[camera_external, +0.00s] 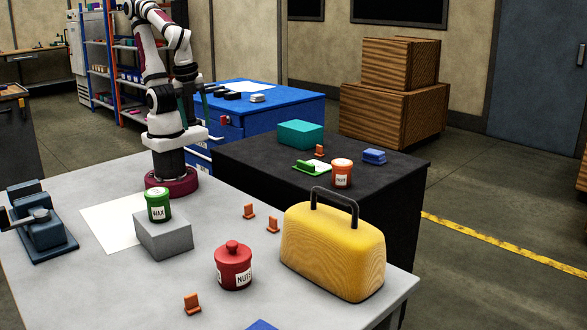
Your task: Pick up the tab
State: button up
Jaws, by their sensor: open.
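Several small orange tabs stand on short feet. Two are close together near the middle of the grey table, a left one (248,211) and a right one (273,225). Another orange tab (192,303) is at the front of the table. A similar orange piece (320,150) is on the black table behind. The picture does not show which tab is meant. My gripper (195,108) is raised in front of the blue cabinet, pointing down, open and empty. It is well above and behind the tabs on the grey table.
On the grey table (120,290) are a green wax jar (158,211) on a grey block (163,240), a red nuts jar (233,272), a yellow wood-grained case (333,255) with a dark handle, and a blue vise (42,232). Free room surrounds the middle tabs.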

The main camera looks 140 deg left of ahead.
jog(key=c, duration=0.3)
jog(key=n+h, duration=0.2)
jog(key=n, duration=2.1)
send_over(248, 205)
jog(key=s, duration=0.2)
jog(key=f, duration=0.4)
jog(key=shift+w+d+f, duration=0.1)
jog(key=shift+d+f, duration=0.25)
jog(key=shift+d, duration=0.05)
jog(key=shift+n, duration=0.5)
jog(key=f, duration=0.5)
jog(key=w+f, duration=0.1)
jog(key=f, duration=0.5)
jog(key=a+f, duration=0.1)
jog(key=f, duration=0.4)
jog(key=shift+w+a+f, duration=0.1)
jog(key=shift+w+f, duration=0.05)
jog(key=shift+w, duration=0.05)
jog(key=shift+c, duration=0.3)
